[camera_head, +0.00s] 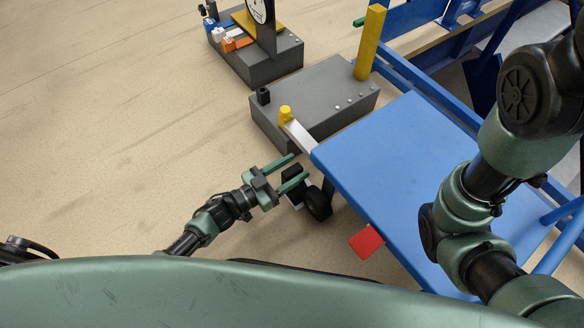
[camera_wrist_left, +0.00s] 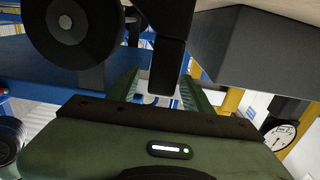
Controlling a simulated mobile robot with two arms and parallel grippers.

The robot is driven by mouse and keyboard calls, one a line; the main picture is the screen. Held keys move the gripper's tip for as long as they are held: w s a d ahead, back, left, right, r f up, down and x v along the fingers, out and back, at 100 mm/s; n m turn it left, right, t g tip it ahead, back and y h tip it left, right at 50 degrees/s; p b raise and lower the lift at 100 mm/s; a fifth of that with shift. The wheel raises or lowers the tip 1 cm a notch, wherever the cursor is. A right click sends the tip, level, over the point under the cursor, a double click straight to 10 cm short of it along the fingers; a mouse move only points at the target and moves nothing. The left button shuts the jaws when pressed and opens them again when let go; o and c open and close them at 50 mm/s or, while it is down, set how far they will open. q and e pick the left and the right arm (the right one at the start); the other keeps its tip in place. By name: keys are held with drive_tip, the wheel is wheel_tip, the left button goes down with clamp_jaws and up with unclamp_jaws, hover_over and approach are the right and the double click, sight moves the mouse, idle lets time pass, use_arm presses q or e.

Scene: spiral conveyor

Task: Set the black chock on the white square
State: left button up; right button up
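The black chock (camera_head: 292,172) is a dark block beside the cart's black wheel (camera_head: 318,203). My left gripper (camera_head: 300,166) has its two green fingers on either side of it. In the left wrist view the chock (camera_wrist_left: 167,65) stands between the fingertips (camera_wrist_left: 160,92), with a narrow gap showing at the left finger; the fingers look open, not closed on it. The wheel also shows there at upper left (camera_wrist_left: 75,30). I cannot make out a white square for certain in either view. My right arm crosses the right side of the head view; its gripper is out of view.
A blue cart deck (camera_head: 400,150) with a red tag (camera_head: 366,242) fills the right. A grey block (camera_head: 320,100) with a yellow post (camera_head: 370,42) stands beyond it. Another grey base (camera_head: 260,62) holds a dial. The tan floor at left is clear.

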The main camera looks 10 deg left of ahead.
use_arm(q)
drive_tip(key=p+v, duration=0.3)
drive_tip(key=v, duration=0.4)
drive_tip(key=shift+s+a+p, duration=0.3)
drive_tip(key=shift+s, duration=0.05)
